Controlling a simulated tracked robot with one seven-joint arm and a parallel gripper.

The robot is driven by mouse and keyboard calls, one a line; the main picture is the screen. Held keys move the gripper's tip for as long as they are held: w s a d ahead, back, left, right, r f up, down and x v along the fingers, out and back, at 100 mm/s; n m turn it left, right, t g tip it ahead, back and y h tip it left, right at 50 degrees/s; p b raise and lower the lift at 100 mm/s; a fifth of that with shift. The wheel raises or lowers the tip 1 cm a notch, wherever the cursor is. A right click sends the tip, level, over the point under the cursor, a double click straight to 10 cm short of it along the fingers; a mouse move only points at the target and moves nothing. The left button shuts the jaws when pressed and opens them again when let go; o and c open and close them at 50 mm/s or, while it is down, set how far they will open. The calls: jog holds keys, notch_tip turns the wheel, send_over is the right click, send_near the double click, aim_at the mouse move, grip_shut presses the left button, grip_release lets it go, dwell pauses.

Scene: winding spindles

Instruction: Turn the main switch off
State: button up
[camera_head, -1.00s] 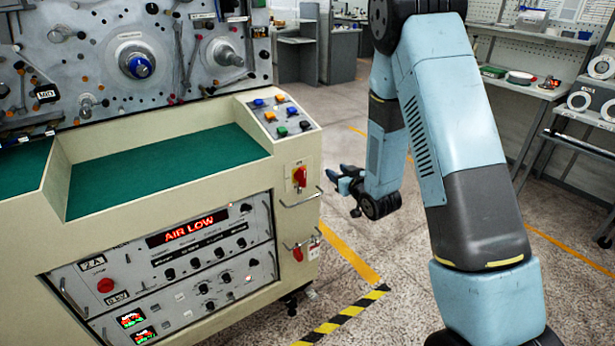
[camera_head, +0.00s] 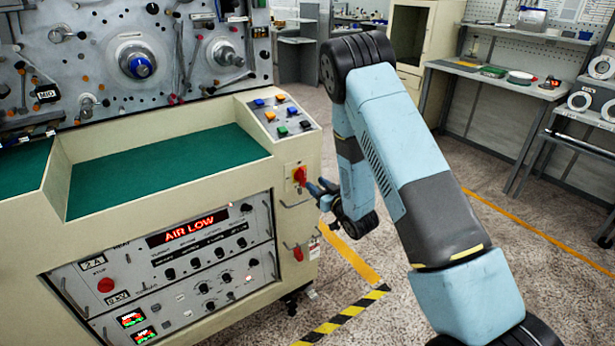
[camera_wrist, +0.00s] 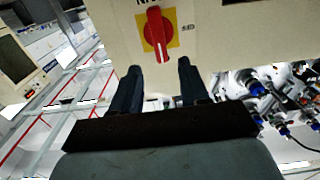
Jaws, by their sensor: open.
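The main switch (camera_head: 299,175) is a red rotary handle on a yellow plate, on the cream right-hand end of the machine. In the wrist view the red handle (camera_wrist: 156,36) stands lengthwise on its yellow square, ahead of my fingertips and between their lines. My gripper (camera_head: 318,187) is close to the switch, just right of and slightly below it in the head view. In the wrist view my gripper (camera_wrist: 158,66) has its two dark fingers apart, with nothing between them. The handle appears clear of both fingers, though the exact gap is hard to tell.
A metal pull handle (camera_head: 296,203) sits just below the switch. A smaller red switch (camera_head: 298,253) is lower on the same panel. Colored buttons (camera_head: 283,117) are on the sloped top. Open floor lies to the right, before a workbench (camera_head: 490,75).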

aim_at(306, 175)
jog(key=x, duration=0.7)
jog(key=shift+w+a, duration=0.15)
jog(key=shift+w, duration=0.1)
jog(key=shift+c, duration=0.3)
jog(key=c, duration=0.7)
grip_shut()
